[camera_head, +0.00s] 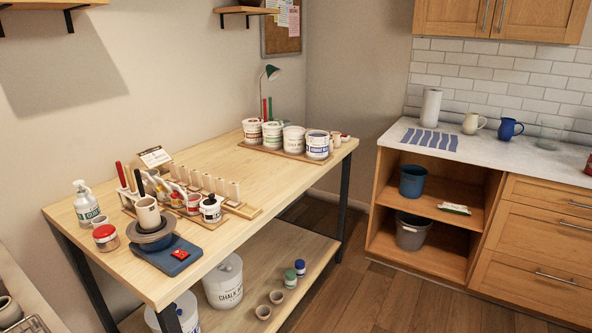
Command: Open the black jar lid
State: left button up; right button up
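A small white jar with a black lid (210,201) stands on the wooden worktable, near its front edge. The lid appears to sit on the jar, though it is small in this view. A jar with a red lid (193,200) stands just left of it. Neither of my grippers is in view.
A potter's wheel with a cup (147,213) on it stands left of the jar, with a red-lidded jar (105,237) and a pump bottle (86,203) beyond. Several white tubs (317,145) line the table's far end. The table between is mostly clear.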

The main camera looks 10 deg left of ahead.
aim_at(213, 201)
jog(key=i+l+z, duration=0.2)
jog(key=i, duration=1.25)
jog(key=i+u, duration=0.4)
jog(key=i+l+u, duration=0.1)
jog(key=i+u, duration=0.15)
jog(key=u, duration=0.15)
jog(key=i+l+u, duration=0.2)
jog(key=u, duration=0.25)
jog(key=i, duration=0.1)
